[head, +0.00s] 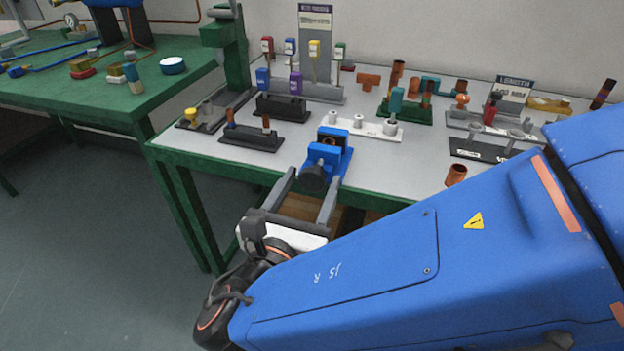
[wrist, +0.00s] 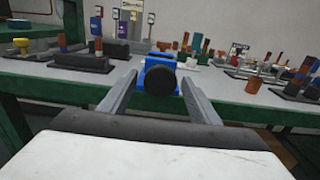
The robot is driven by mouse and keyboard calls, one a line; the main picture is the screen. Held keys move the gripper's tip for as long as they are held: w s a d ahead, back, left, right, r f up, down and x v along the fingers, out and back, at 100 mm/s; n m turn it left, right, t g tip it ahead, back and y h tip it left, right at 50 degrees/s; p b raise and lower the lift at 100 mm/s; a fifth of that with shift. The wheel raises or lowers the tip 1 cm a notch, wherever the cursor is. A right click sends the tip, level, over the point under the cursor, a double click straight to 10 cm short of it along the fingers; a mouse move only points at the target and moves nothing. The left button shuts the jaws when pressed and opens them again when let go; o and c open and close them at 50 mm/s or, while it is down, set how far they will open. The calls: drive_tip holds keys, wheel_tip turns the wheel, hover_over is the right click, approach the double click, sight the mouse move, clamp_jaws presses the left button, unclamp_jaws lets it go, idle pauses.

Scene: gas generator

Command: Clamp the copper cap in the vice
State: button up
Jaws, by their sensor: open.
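The blue vice (head: 340,160) stands near the front edge of the grey table, with a dark round handle knob (head: 314,178) facing me. A small copper-brown thing (head: 332,141) shows at the vice jaws in the head view; it looks like the copper cap, but whether the jaws touch it I cannot tell. My gripper (head: 310,179) is open and empty. Its two fingers point at the vice, one on each side of the knob. In the wrist view the knob (wrist: 160,76) appears between the fingertips and hides most of the blue vice (wrist: 157,57). Contact with the knob is not visible.
A dark holder (head: 250,139) with small pieces stands left of the vice, and a white holder (head: 365,125) stands behind it. A copper piece (head: 456,174) stands near the table's front edge at right. Several racks of fittings fill the back of the table.

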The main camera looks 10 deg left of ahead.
drive_tip(key=shift+w+d, duration=0.1)
drive_tip(key=shift+w, duration=0.5)
drive_tip(key=c, duration=1)
drive_tip(key=shift+c, duration=0.2)
drive_tip(key=shift+m, duration=0.4)
drive_tip(key=m, duration=0.8)
drive_tip(key=shift+m, duration=0.5)
